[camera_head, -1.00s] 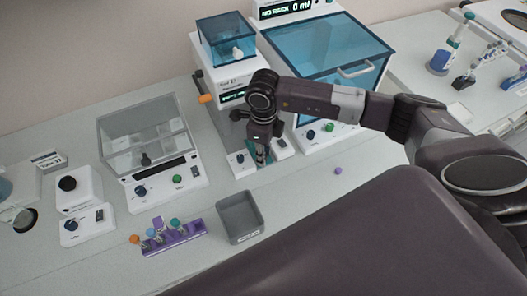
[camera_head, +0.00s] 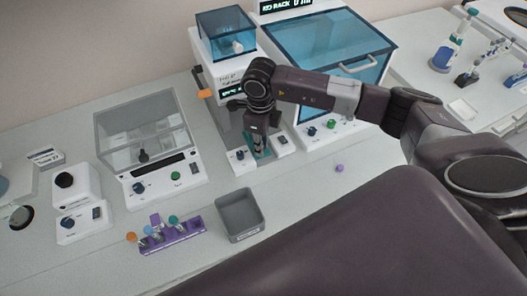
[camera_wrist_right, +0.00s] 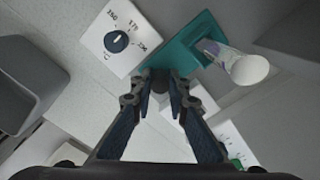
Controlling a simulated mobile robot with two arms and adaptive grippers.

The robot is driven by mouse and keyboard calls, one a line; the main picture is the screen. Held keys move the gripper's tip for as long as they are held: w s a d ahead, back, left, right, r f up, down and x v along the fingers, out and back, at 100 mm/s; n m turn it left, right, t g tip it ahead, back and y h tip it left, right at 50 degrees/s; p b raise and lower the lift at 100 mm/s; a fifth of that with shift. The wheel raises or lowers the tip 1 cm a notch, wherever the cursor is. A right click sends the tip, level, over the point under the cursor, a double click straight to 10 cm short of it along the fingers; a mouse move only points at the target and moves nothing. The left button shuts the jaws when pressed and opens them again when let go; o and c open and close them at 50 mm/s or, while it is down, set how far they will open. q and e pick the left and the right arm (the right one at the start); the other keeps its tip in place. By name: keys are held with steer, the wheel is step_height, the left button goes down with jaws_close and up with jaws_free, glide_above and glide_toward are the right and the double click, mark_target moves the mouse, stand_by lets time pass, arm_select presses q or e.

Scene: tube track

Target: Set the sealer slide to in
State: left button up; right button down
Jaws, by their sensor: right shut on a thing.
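The sealer (camera_head: 206,77) is a tall white machine with a blue clear box on top and an orange lever on its side. Its teal slide (camera_head: 258,148) is low at the front, between two small white panels. In the right wrist view the slide (camera_wrist_right: 187,52) holds an upright tube (camera_wrist_right: 243,66) with a whitish top. My right gripper (camera_head: 259,156) points down at the slide; in the wrist view its fingertips (camera_wrist_right: 163,84) are closed together at the slide's near end, on its dark grip. The fingers partly hide the grip. My left gripper is not in view.
A dial panel (camera_wrist_right: 118,38) is close beside the slide. A grey bin (camera_head: 240,215) and a purple tube rack (camera_head: 172,238) stand in front, to the left. A purple cap (camera_head: 339,168) lies on the bench at right. A large blue-lidded machine (camera_head: 325,55) stands right of the sealer.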

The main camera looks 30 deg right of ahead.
steer(key=shift+w+f+b, duration=0.1)
steer(key=shift+w+b, duration=0.35)
steer(key=shift+w, duration=0.6)
steer(key=c, duration=2.1)
jaws_free()
steer(key=shift+r, duration=0.2)
step_height(320, 180, up, 12)
